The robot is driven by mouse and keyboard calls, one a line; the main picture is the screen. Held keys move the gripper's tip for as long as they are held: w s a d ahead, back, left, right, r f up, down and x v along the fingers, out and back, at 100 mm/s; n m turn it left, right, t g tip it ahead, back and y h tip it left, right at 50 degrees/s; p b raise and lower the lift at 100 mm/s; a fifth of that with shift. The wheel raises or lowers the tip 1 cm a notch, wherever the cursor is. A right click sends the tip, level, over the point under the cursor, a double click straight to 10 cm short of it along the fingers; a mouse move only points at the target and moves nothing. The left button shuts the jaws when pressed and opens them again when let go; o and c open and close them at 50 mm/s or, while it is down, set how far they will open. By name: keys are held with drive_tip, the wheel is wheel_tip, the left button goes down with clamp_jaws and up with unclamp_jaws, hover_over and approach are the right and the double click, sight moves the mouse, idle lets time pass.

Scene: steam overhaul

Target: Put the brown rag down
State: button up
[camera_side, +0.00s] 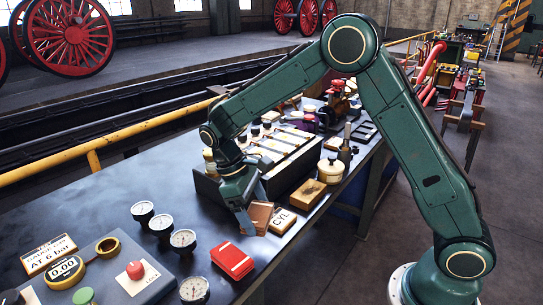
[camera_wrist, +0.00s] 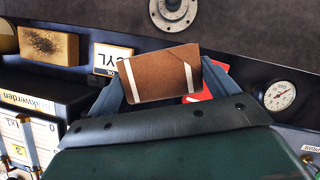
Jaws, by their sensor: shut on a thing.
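The brown rag (camera_wrist: 160,72) is a folded brown cloth with white stripes, between the two fingers of my gripper (camera_wrist: 163,88) in the wrist view. My gripper (camera_side: 250,209) is shut on it. In the side view the brown rag (camera_side: 262,214) shows beside the fingers, low over the dark bench top (camera_side: 205,225). I cannot tell whether it touches the bench.
A red rag (camera_side: 233,260) lies nearer the front edge. A CYL sign (camera_side: 283,220) and a wooden block (camera_side: 307,194) sit to the right. Pressure gauges (camera_side: 183,240) stand to the left. A dark crate (camera_side: 208,190) of boxes is behind.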

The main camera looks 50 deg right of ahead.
sight(255, 223)
drive_tip(key=shift+f, duration=2.1)
drive_tip(key=shift+f, duration=0.5)
drive_tip(key=o, duration=0.9)
drive_tip(key=shift+r, duration=0.15)
drive_tip(key=shift+r, duration=0.5)
drive_tip(key=v, duration=1.1)
drive_tip(key=shift+r, duration=0.3)
drive_tip(key=shift+w+r, duration=0.1)
drive_tip(key=shift+w, duration=0.05)
